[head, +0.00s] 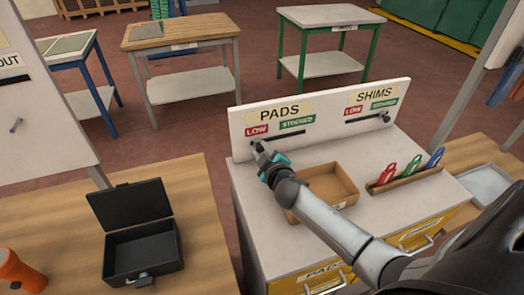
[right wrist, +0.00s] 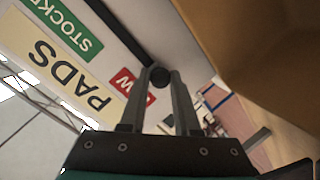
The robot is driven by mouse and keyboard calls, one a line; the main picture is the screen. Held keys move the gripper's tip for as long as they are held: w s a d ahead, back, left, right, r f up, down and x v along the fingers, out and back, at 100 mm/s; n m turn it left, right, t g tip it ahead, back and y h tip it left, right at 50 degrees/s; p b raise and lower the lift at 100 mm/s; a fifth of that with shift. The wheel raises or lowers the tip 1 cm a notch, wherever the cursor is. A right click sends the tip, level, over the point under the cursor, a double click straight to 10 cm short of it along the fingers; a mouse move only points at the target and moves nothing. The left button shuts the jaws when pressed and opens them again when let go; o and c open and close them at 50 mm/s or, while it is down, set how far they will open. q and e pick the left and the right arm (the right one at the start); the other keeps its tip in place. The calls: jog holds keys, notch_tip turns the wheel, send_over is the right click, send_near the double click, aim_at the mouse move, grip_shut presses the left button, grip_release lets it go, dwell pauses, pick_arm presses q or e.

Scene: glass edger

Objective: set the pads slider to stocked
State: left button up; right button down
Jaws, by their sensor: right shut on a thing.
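The white panel (head: 318,122) stands on the cabinet, with a PADS sign (head: 279,113) above a red LOW label (head: 257,131) and a green STOCKED label (head: 297,123). My right gripper (head: 260,148) is at the LOW end of the pads slot. In the right wrist view its fingers are shut on the round dark pads slider knob (right wrist: 160,76), beside the LOW label (right wrist: 128,82). The slot runs from the knob toward the STOCKED label (right wrist: 70,27). In the head view the gripper mostly hides the knob. My left gripper is not in view.
The shims slider knob (head: 386,119) is at its STOCKED end. A black open case (head: 140,243) lies on the wooden table at left.

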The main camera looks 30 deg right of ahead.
dwell(0.7)
jog(key=d, duration=0.3)
jog(key=s+d, duration=0.1)
jog(key=d, duration=0.2)
jog(key=s+d, duration=0.1)
jog(key=d, duration=0.1)
jog(key=shift+s+d, duration=0.1)
jog(key=shift+d, duration=0.3)
jog(key=c, duration=0.6)
grip_release()
jog(key=v, duration=1.5)
jog(key=shift+a+p, duration=0.15)
jog(key=shift+p, duration=0.25)
jog(key=shift+c, duration=0.2)
